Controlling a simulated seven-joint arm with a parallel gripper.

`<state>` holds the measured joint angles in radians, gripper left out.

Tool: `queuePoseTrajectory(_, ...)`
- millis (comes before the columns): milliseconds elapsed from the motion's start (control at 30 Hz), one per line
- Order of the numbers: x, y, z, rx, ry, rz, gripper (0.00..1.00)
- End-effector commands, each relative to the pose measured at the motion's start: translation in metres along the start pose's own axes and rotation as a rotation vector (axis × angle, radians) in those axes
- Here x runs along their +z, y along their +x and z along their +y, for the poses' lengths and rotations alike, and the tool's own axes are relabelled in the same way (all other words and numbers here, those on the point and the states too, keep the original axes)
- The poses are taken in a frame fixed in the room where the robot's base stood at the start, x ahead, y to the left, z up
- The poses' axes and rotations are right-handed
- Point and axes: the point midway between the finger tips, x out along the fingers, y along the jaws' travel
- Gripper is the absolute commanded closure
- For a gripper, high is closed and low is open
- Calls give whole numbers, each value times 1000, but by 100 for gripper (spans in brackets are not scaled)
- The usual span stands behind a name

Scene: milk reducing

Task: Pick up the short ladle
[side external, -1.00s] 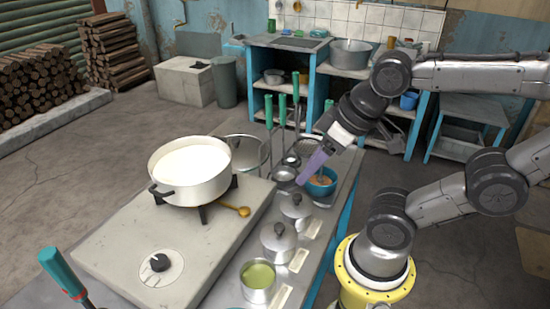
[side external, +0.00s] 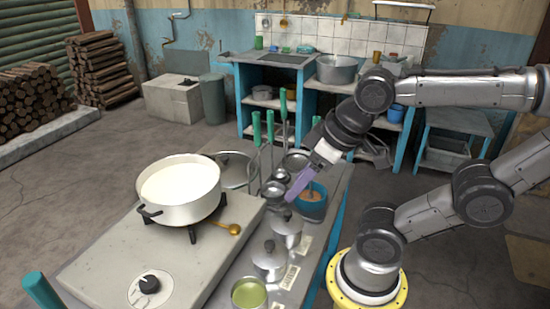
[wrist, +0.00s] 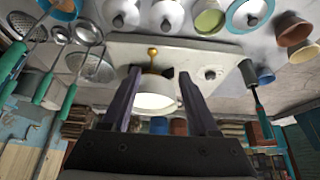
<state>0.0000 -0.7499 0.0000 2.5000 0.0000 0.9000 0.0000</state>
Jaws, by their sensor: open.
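Several green-handled utensils stand in a cluster behind the stove. Two have small round ladle bowls (side external: 272,188), with upright green handles (side external: 256,127) nearby; I cannot tell for sure which is the short ladle. In the wrist view, the ladles (wrist: 88,32) and their green handles lie at the left, outside the jaws. My gripper (side external: 290,203), with purple fingers, points down and left, just right of the ladle bowls and in front of the blue bowl. In the wrist view my gripper (wrist: 159,82) is open, with nothing held between its fingers.
A blue bowl (side external: 312,207), lidded pots (side external: 270,262) and a green-filled pot (side external: 249,294) line the counter close to my gripper.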

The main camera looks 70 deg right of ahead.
Motion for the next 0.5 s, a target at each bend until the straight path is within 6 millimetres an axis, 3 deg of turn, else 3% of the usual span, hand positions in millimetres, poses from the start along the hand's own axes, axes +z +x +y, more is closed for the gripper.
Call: queuePoseTrajectory(500, -6, 0, 0, 0, -1, 25, 38)
